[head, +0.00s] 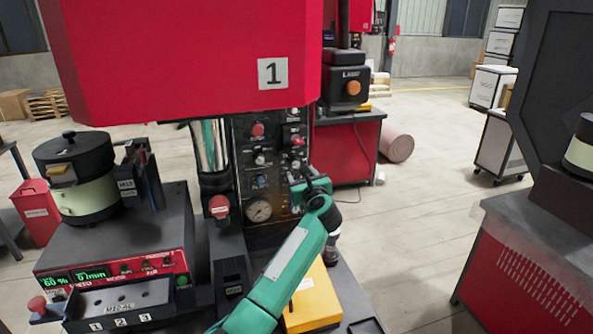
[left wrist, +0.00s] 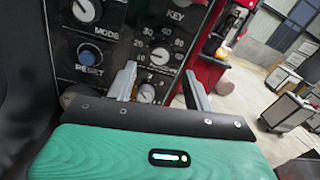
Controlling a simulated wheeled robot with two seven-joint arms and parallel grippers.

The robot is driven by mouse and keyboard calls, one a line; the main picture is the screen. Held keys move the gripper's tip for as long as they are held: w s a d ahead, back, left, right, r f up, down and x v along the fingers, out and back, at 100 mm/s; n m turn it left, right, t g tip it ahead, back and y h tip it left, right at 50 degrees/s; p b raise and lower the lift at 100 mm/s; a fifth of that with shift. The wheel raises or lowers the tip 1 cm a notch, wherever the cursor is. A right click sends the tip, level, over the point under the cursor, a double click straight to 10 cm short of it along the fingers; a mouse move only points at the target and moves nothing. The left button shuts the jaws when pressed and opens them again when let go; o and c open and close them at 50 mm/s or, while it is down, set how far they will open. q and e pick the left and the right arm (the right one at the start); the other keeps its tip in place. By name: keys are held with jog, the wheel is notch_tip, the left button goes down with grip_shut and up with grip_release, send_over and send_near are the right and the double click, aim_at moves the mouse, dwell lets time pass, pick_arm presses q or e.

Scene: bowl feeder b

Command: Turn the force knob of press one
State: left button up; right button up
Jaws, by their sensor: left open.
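In the left wrist view, a pale round knob (left wrist: 160,56) with a numbered scale around it sits on the dark control panel below the KEY label; its own name label is not readable. The panel (head: 247,150) is on the front of press one, the red machine marked 1 (head: 250,45) in the head view. My left gripper (left wrist: 160,70) is open and empty in front of the panel. Its fingers stand to either side of the knob in the picture; contact cannot be told. In the head view my left gripper (head: 311,186) covers part of the panel's right side.
A MODE knob (left wrist: 84,11) and a blue RESET button (left wrist: 90,54) sit left of the scaled knob. A gauge (head: 259,209) is low on the panel. A bowl feeder (head: 85,180) stands left; open floor lies right.

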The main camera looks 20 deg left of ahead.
aim_at(296, 165)
pick_arm(q)
jog(key=shift+b+x, duration=1)
jog(key=shift+x, duration=1.95)
jog(key=shift+c, duration=0.2)
jog(key=c, duration=0.9)
